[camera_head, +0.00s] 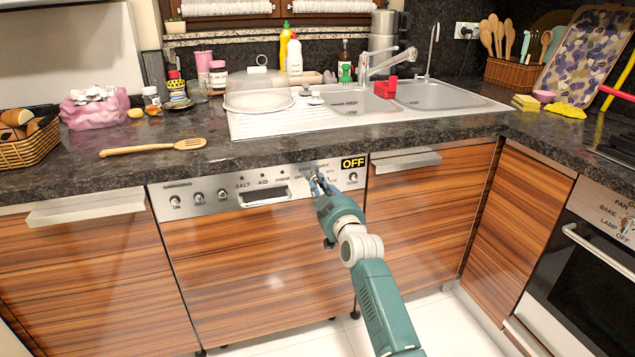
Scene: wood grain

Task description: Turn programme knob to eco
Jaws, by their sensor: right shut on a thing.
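The dishwasher's steel control panel (227,197) runs under the counter edge, with small knobs or buttons at its left and a black label reading OFF (353,163) near its right end. My right gripper (318,182) reaches up to the panel just left of that label. It is shut on the programme knob, which its fingers and body hide almost wholly. The small lettering above the fingers is too fine to read. A small separate knob (353,177) sits below the OFF label, right of the gripper. My left gripper is not in view.
A wooden spoon (155,148) lies near the counter's front edge above the panel. The sink (440,95) and drainboard are behind. Steel drawer-like handles (85,207) stick out on both sides of the dishwasher. The oven (575,260) stands at right. The floor in front is clear.

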